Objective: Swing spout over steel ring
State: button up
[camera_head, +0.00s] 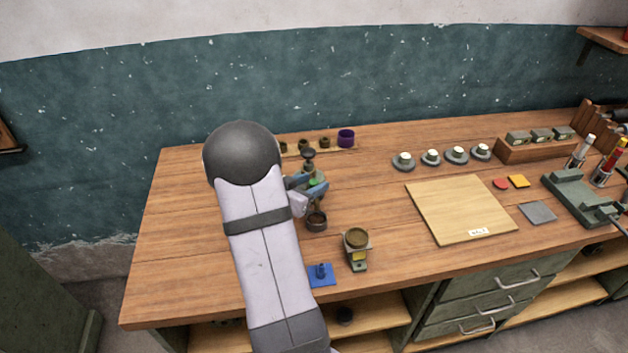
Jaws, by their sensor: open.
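My gripper (317,183) is open, its two blue-grey fingers pointing right, at a small dark device (309,160) with a round black top and a green part low down. The green part shows between or just behind the fingers; I cannot tell whether they touch it. The spout cannot be made out clearly; it may belong to this device, partly hidden by my gripper. A small round dark-rimmed ring or cup (316,221) with a brown inside sits just in front of my gripper. It may be the steel ring, but its material is unclear.
A green stand with a round brown top (357,240) and a blue plate (321,275) are near the front edge. A purple cup (346,138) and small dark cups are behind on a wooden strip. A pale board (460,208) lies right. The table's left end is clear.

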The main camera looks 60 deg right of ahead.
jog(key=shift+x, duration=0.75)
jog(key=shift+c, duration=0.5)
grip_shut()
